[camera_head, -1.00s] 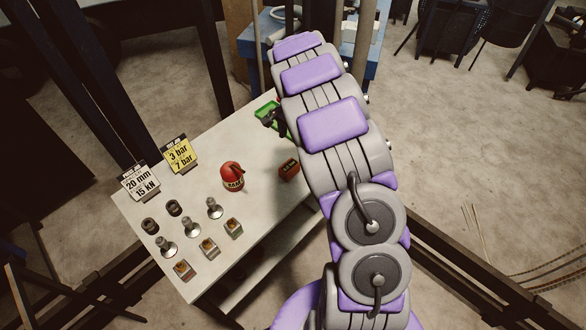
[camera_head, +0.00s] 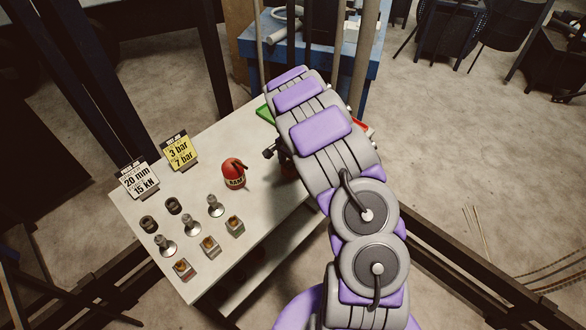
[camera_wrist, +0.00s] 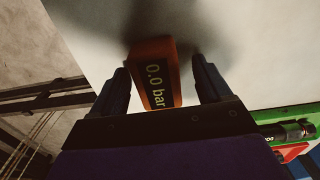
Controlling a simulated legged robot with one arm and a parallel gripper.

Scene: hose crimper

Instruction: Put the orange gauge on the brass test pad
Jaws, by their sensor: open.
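The orange gauge (camera_wrist: 153,52) stands on the pale table, its dark face reading "0.0 bar" in the wrist view. My gripper (camera_wrist: 160,72) is open, with one finger on each side of the gauge and a visible gap at each side. In the head view my arm hides most or all of the gauge, and only a dark part of my gripper (camera_head: 269,151) shows beside the arm. I cannot identify the brass test pad for sure. Small square blocks with brownish tops (camera_head: 210,246) stand in a row near the table's front left edge.
A red round object (camera_head: 234,172) stands left of my gripper. Metal fittings (camera_head: 165,245), dark sleeves (camera_head: 149,224) and two signs (camera_head: 179,151) fill the table's left part. A green tray (camera_wrist: 290,114) lies close to the gripper. A blue bench (camera_head: 262,40) stands behind.

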